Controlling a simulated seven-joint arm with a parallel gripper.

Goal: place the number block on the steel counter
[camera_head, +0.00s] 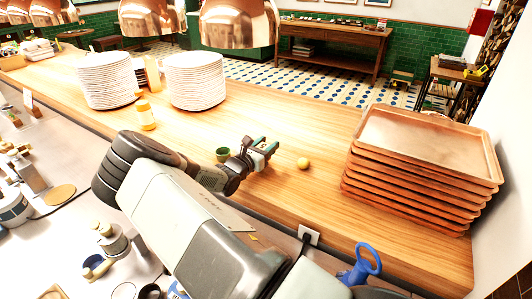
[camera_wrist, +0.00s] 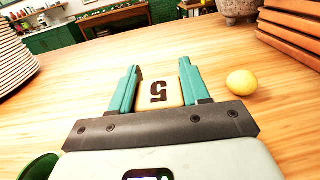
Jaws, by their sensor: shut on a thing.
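The number block (camera_wrist: 158,93) is cream with a dark 5 on its face, upside down in the wrist view. My gripper (camera_wrist: 159,76) is shut on it, with a teal finger on each side. In the head view my gripper (camera_head: 264,147) is over the wooden counter (camera_head: 300,205), and the block is mostly hidden between the fingers. I cannot tell whether the block touches the wood. The pale lower counter (camera_head: 75,150), apparently the steel one, runs along the left and bottom of the head view.
Copper trays (camera_head: 420,150) are stacked at right. Plate stacks (camera_head: 195,80) and a yellow jar (camera_head: 146,115) stand at left. Pots and a blue-handled item (camera_head: 362,262) occupy the near side.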

